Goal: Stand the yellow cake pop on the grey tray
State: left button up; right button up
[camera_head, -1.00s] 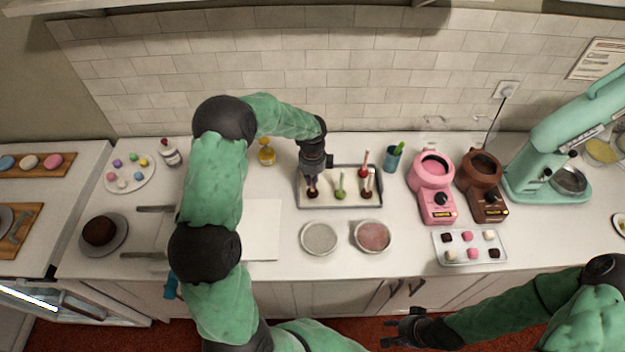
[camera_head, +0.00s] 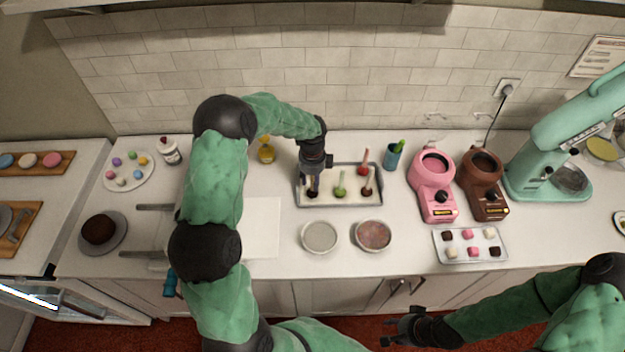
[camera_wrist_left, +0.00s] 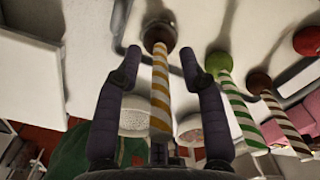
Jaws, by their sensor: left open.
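The grey tray (camera_head: 340,205) lies on the counter. The cake pop with a yellow-and-white striped stick (camera_wrist_left: 159,90) and dark brown ball (camera_wrist_left: 158,33) stands ball-down on it, stick pointing up. In the head view its ball (camera_head: 311,195) shows just below my left gripper (camera_head: 312,187); most of the stick is hidden. In the left wrist view the open fingers of my left gripper (camera_wrist_left: 160,65) stand on either side of the stick, with gaps showing. My right gripper (camera_head: 390,330) is open and empty in front of the counter.
Cake pops with green (camera_head: 340,188), red (camera_head: 364,160) and brown (camera_head: 367,186) sticks stand close by on the tray. Two round bowls (camera_head: 319,237) (camera_head: 373,235) sit in front.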

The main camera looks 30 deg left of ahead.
pick_arm(q)
notch_tip(320, 180, up, 12)
dwell(0.5)
jog(key=shift+r, duration=0.1)
